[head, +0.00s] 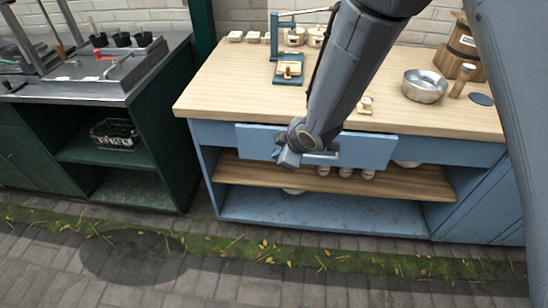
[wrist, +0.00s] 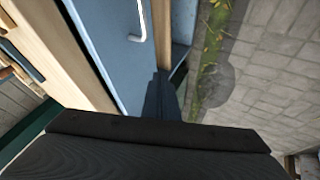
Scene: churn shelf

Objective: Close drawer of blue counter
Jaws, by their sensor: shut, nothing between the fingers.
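The blue counter (head: 236,200) has a pale wooden top and open shelves. Its blue drawer (head: 370,148) sits under the top and its front stands forward of the counter's face, so it looks partly open. The drawer front also shows in the wrist view (wrist: 112,50), with its light handle (wrist: 140,22). My gripper (head: 287,158) is shut and empty, in front of the drawer face near the left end of the handle. My gripper also shows in the wrist view (wrist: 160,80), close to the drawer front. I cannot tell whether it touches. My arm hides part of the drawer.
A metal bowl (head: 425,86), a wooden churn (head: 465,50) and a blue press (head: 288,70) stand on the top. White jars (head: 368,174) stand on the wooden shelf below. A dark green counter (head: 120,170) is at left. The paving in front is clear.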

